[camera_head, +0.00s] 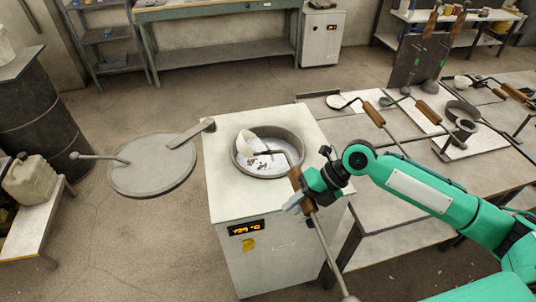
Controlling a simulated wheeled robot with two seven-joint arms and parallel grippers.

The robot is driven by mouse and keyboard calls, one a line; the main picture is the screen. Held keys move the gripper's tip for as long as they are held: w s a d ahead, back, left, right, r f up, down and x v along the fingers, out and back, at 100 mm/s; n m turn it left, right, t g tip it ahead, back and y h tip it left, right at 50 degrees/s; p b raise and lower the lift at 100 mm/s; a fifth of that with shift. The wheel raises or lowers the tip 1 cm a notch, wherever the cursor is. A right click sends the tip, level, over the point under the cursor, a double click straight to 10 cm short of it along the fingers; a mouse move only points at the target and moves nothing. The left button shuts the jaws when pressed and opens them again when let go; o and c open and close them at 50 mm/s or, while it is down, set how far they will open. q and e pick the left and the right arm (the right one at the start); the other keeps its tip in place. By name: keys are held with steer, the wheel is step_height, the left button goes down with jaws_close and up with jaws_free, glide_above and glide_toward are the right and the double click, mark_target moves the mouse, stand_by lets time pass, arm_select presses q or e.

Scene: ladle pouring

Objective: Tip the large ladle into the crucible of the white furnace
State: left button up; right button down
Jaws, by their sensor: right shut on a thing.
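The white furnace (228,203) stands in the middle with the round grey crucible (297,149) set in its top. My right gripper (299,195) is shut on the brown handle of the large ladle (249,145), above the furnace's right edge. The ladle's pale bowl is over the left part of the crucible, tilted on its side. Whether the bowl touches the crucible wall or holds anything is hard to tell. A light, patchy surface shows inside the crucible. My left gripper is not in view.
The round furnace lid (150,170) is swung out to the left on its arm. A black drum (38,125) and a jerrycan (33,180) stand at the left.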

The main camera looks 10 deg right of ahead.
arm_select(q)
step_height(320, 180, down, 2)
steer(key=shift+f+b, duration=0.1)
steer(key=shift+b, duration=0.6)
arm_select(e)
steer(key=shift+d+r+y, duration=0.15)
steer(key=shift+d+y, duration=0.25)
steer(key=shift+y, duration=0.2)
steer(key=d+f+y+b, duration=0.1)
steer(key=y+b, duration=0.1)
steer(key=b, duration=0.4)
steer(key=shift+d+f, duration=0.15)
steer(key=shift+d, duration=0.05)
steer(key=y+b, duration=0.1)
steer(key=b, duration=0.2)
steer(key=shift+d, duration=0.3)
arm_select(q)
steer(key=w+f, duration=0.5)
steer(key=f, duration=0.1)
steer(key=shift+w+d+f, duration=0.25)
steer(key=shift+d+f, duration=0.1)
arm_select(e)
steer(key=shift+d+r, duration=0.1)
steer(key=shift+r, duration=0.1)
